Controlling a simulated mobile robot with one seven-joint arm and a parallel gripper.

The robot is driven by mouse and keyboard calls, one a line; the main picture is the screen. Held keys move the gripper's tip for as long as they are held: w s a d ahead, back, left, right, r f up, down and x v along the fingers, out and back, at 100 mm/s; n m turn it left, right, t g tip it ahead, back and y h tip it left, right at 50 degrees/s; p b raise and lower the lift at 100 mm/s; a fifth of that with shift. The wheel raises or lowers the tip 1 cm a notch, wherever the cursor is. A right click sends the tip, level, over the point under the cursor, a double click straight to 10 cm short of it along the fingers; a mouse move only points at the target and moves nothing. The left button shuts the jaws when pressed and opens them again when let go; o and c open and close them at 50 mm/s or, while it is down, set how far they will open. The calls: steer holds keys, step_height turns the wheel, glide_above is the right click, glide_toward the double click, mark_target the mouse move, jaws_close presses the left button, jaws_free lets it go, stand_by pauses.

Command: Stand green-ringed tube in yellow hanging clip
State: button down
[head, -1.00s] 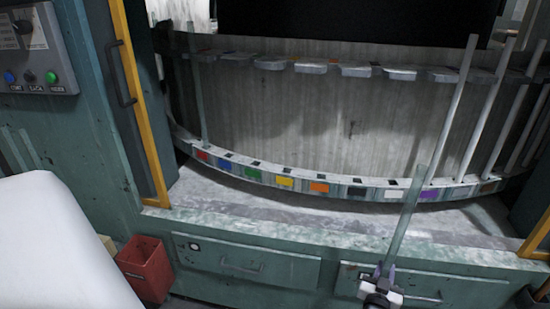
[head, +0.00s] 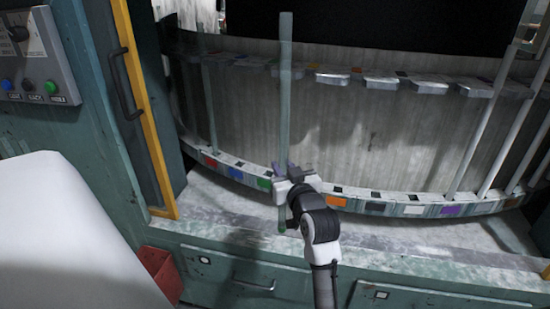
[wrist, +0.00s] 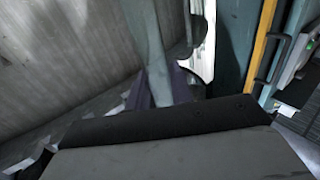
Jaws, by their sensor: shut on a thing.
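My gripper (head: 284,178) is shut on a long greenish glass tube (head: 285,110), gripping its lower part. The tube stands nearly upright, its top above the upper clip row and its lower end below the label rail. No green ring can be made out on it. In the head view the tube crosses in front of the upper clips; I cannot tell how near it is to them. The yellow label is hidden behind my gripper, between the green label (head: 264,184) and the orange label (head: 337,201). In the wrist view the tube (wrist: 146,45) rises between the dark fingers (wrist: 157,88).
The curved lower rail (head: 414,210) carries coloured labels beneath the upper clips (head: 381,83). Another tube (head: 210,110) stands at the left and several pale tubes (head: 480,130) at the right. A yellow post (head: 147,110) and a red bin (head: 160,272) are at the left.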

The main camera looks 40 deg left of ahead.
steer(key=shift+s+a+r+g, duration=0.3)
steer(key=shift+s+a+r, duration=0.1)
steer(key=shift+s+a, duration=0.1)
steer(key=shift+d+n, duration=0.1)
steer(key=shift+n, duration=0.2)
steer(key=shift+w+a+b, duration=2.5)
steer(key=shift+w+b, duration=0.15)
steer(key=shift+w, duration=3.4)
steer(key=shift+w+a+b, duration=2.5)
steer(key=shift+w+b, duration=0.1)
steer(key=shift+w, duration=3.4)
step_height(320, 180, down, 7)
steer(key=b, duration=0.5)
steer(key=shift+r, duration=0.15)
steer(key=c, duration=1.1)
jaws_free()
steer(key=shift+c, duration=0.2)
